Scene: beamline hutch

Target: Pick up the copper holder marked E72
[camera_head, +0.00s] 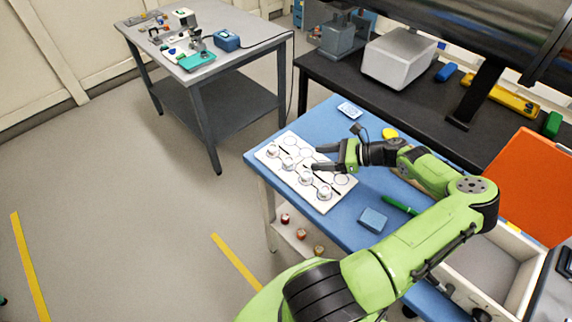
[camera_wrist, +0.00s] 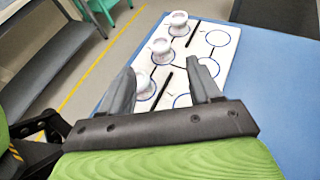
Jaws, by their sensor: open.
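No marking E72 can be read in either view. Several small reddish or copper-toned cylinders (camera_head: 302,234) stand on a low shelf below the blue table's left edge; I cannot tell whether one is the holder. My gripper (camera_head: 316,157) is open and empty above the white board (camera_head: 327,205) on the blue table. In the wrist view its two fingers (camera_wrist: 160,67) point over the same board (camera_wrist: 206,47). Several pale round holders (camera_head: 305,177) stand on the board's circles. One pale holder (camera_wrist: 143,84) shows between the fingers, apart from them as far as I can see.
On the blue table lie a blue box (camera_head: 373,219), a green marker (camera_head: 399,205) and a yellow item (camera_head: 390,133). A grey table (camera_head: 262,31) stands behind.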

